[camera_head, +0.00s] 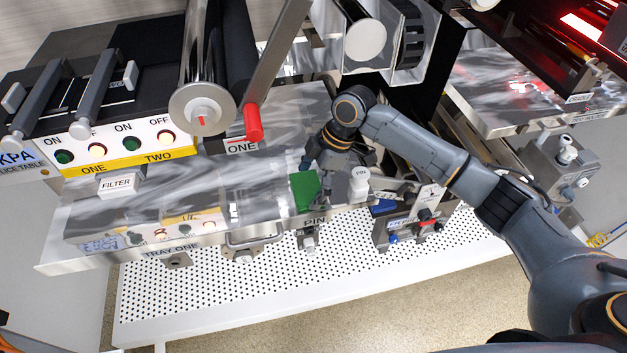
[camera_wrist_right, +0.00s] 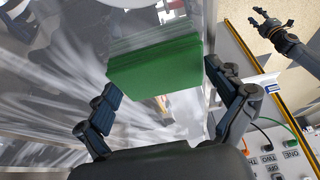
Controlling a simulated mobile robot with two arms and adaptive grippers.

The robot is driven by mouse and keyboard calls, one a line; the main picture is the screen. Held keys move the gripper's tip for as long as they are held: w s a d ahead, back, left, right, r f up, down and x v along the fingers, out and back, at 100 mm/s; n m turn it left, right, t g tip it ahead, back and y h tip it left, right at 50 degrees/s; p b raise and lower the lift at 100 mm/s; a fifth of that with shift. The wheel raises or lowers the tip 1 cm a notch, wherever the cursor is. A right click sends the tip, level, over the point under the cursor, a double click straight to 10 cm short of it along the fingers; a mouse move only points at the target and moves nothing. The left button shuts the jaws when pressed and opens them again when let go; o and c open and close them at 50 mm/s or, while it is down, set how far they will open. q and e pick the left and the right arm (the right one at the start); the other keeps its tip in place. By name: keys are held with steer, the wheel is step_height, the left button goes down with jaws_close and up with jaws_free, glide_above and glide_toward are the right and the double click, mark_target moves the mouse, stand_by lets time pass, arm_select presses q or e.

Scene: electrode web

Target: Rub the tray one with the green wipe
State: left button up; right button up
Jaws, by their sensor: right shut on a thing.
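The green wipe (camera_head: 304,190) is a flat block at the right part of the shiny metal tray one (camera_head: 75,232), near the white PIN knob. My right gripper (camera_head: 322,168) is shut on it from above. In the right wrist view the wipe (camera_wrist_right: 155,68) sits between the fingers, over streaky reflective metal. I cannot tell whether its underside touches the metal. My left gripper (camera_wrist_right: 272,22) shows small at the upper right of that view with its fingers spread, and it looks empty. In the head view the left gripper is out of frame.
A roller (camera_head: 203,108) and a red-tipped bar (camera_head: 252,122) stand behind the tray. A white FILTER block (camera_head: 117,184) sits at its back left. The white PIN knob (camera_head: 359,184) is close right of the wipe. A perforated white shelf (camera_head: 200,290) lies in front.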

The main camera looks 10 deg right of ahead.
mark_target(259, 203)
steer(key=shift+a+r, duration=0.1)
steer(key=shift+a, duration=0.4)
steer(key=shift+s+a+f, duration=0.1)
steer(key=shift+a, duration=1.55)
steer(key=shift+a+f, duration=0.1)
steer(key=shift+a, duration=3.1)
steer(key=shift+d+r, duration=0.1)
steer(key=shift+r, duration=0.05)
steer(key=shift+r, duration=3)
steer(key=shift+r, duration=0.1)
steer(key=shift+r, duration=1.4)
